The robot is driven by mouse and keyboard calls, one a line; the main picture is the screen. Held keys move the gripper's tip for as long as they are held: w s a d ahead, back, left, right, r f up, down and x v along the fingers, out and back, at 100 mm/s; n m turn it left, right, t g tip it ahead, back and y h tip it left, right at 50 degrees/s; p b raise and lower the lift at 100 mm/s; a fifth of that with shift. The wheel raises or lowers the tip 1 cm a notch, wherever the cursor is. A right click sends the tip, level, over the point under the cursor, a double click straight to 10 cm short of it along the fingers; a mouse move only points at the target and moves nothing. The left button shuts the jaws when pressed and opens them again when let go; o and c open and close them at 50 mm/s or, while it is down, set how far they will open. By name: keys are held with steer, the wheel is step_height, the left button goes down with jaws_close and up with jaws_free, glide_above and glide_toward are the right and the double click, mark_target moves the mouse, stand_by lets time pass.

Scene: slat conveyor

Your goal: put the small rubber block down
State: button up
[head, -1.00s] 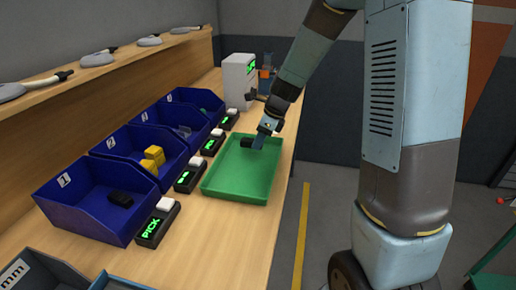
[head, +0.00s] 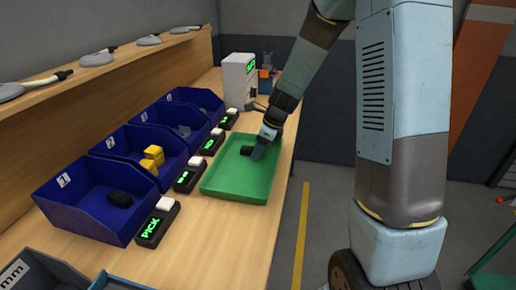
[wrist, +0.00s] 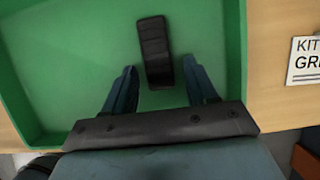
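The small rubber block (wrist: 155,50) is black and ridged. In the wrist view it lies in the green tray (wrist: 60,60), between and just beyond my fingertips, with green showing on both sides of it. My gripper (wrist: 160,76) is open, and neither finger touches the block there. In the head view the block (head: 246,150) is a small dark shape in the far part of the tray (head: 228,194), beside my gripper (head: 257,152), which is low over the tray. Whether the block lies fully flat is hard to tell.
Blue bins (head: 85,214) line the left side, one with a black block (head: 120,199), one with yellow blocks (head: 153,157). Pick displays (head: 156,224) stand between bins and tray. A white label card (wrist: 305,60) lies right of the tray in the wrist view.

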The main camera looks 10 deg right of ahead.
steer(key=shift+r, duration=0.15)
steer(key=v, duration=1.1)
steer(key=s+d+r+n+t+h, duration=0.1)
steer(key=s+d+r+n, duration=0.1)
steer(key=s+r+n, duration=0.2)
steer(key=s+d+r+n+t+h, duration=0.1)
steer(key=s+d+r+n, duration=0.2)
steer(key=s+n, duration=0.8)
steer(key=s+d+r+n+t+h, duration=0.2)
steer(key=s+r+n, duration=0.4)
steer(key=s, duration=0.5)
steer(key=shift+d+n, duration=0.3)
steer(key=shift+n, duration=0.4)
steer(key=shift+s+r, duration=0.1)
jaws_close()
